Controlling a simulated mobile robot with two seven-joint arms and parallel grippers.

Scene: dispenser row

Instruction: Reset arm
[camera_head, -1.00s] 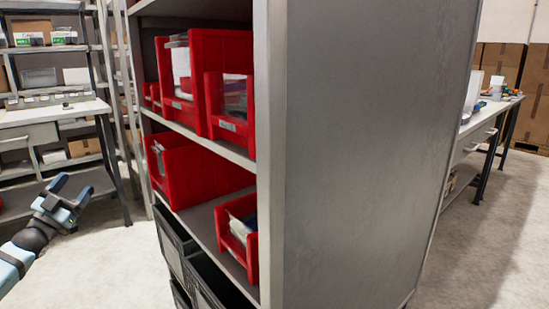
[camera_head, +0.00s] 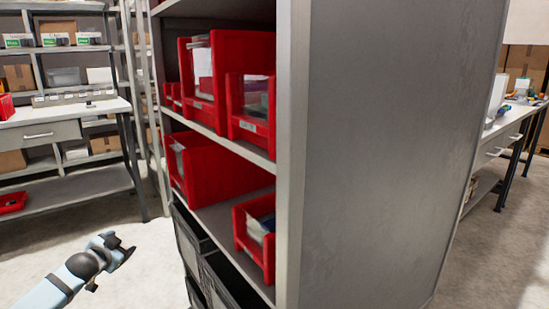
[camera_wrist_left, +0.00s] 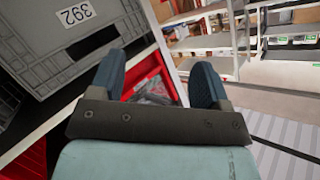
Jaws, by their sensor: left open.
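My left gripper (camera_head: 119,247) is at the lower left of the head view, over open floor to the left of the shelf unit. In the left wrist view its two fingers (camera_wrist_left: 158,80) are spread apart with nothing held between them. Beyond the fingers, a red bin (camera_wrist_left: 150,72) with some contents shows in the background. My right gripper is in neither view.
A tall grey shelf unit (camera_head: 375,150) fills the centre and right, with red bins (camera_head: 215,80) on its shelves and dark crates below. A dark crate labelled 392 (camera_wrist_left: 75,45) is close in the wrist view. A workbench (camera_head: 60,120) stands at left. Pale floor (camera_head: 150,285) is clear.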

